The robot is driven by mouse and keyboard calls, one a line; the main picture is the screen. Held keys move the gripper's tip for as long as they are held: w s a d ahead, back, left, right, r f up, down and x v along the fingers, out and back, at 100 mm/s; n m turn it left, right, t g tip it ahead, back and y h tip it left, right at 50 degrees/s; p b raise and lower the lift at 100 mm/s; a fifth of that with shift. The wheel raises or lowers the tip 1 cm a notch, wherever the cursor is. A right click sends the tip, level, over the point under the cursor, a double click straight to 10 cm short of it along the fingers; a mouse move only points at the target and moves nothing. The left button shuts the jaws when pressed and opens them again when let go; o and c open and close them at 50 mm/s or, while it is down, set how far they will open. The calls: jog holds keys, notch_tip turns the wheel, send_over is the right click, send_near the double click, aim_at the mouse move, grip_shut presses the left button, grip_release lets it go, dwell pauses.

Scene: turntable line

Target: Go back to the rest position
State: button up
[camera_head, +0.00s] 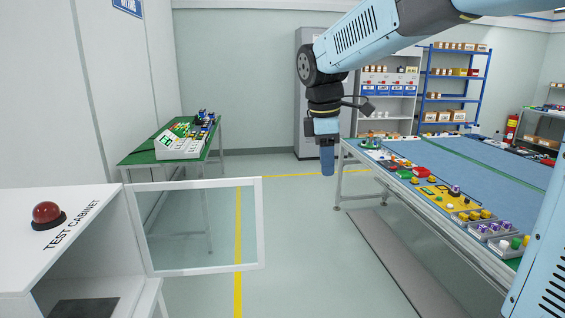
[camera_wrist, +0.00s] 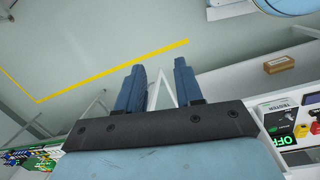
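My gripper (camera_head: 328,160) hangs at the end of my blue arm, fingers pointing down, in the open space between the test cabinet and the blue-topped bench in the head view. In the wrist view, my gripper (camera_wrist: 158,85) shows two blue fingers standing apart with a clear gap. Nothing is between them; only the floor and a pale frame show behind. In the head view the fingers overlap each other, so the gap does not show there.
A green table (camera_head: 135,156) stands behind. The bench (camera_head: 440,158) at the right carries several small parts. Floor between is clear.

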jog(key=s+d+f+m+t, duration=0.2)
jog(key=s+d+m, duration=0.5)
jog(key=s+m, duration=0.1)
jog(key=s+d+f+m+t+y, duration=0.1)
jog(key=s+d+m+t, duration=0.1)
jog(key=s+d+m, duration=0.4)
jog(key=s+m, duration=0.3)
jog(key=s, duration=0.2)
jog(key=shift+d+f+t, duration=0.3)
jog(key=shift+d+f, duration=0.05)
jog(key=shift+w+d, duration=0.1)
